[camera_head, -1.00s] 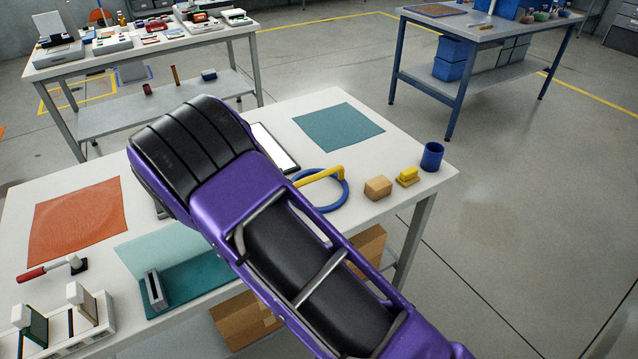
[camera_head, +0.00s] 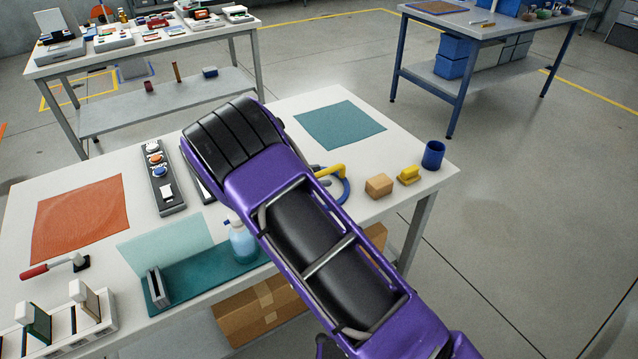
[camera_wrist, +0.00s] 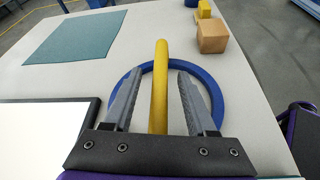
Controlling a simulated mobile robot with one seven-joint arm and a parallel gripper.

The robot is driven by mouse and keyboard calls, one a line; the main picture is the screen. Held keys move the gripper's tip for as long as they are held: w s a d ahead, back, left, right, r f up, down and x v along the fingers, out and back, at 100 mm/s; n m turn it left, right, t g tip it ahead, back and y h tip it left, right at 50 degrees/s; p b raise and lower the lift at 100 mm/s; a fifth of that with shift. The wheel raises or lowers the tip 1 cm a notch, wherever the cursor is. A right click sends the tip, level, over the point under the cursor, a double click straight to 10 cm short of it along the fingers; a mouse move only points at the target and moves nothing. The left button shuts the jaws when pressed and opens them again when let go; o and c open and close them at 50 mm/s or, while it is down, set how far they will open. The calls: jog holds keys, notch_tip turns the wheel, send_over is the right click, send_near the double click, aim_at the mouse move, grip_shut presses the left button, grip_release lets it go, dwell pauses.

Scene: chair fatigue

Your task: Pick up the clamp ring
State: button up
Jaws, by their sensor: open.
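The clamp ring (camera_wrist: 216,93) is a blue ring with a yellow bar-like handle (camera_wrist: 160,85), lying on the white table. In the head view, part of the clamp ring (camera_head: 347,190) and its yellow handle show beside my purple arm; the arm hides the rest. In the wrist view my gripper (camera_wrist: 158,76) is open, one finger on each side of the yellow handle. Gaps show between handle and fingers. The fingers overlap the ring in the picture; their height above the table is hard to tell.
A wooden block (camera_head: 379,186), a yellow piece (camera_head: 409,175) and a blue cup (camera_head: 433,154) stand right of the ring. A teal mat (camera_head: 340,125) lies behind it. A white-faced tablet (camera_wrist: 45,140) lies left of my gripper. A spray bottle (camera_head: 242,243) stands near my arm.

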grip_shut()
jog(key=shift+r, duration=0.1)
dwell(1.2)
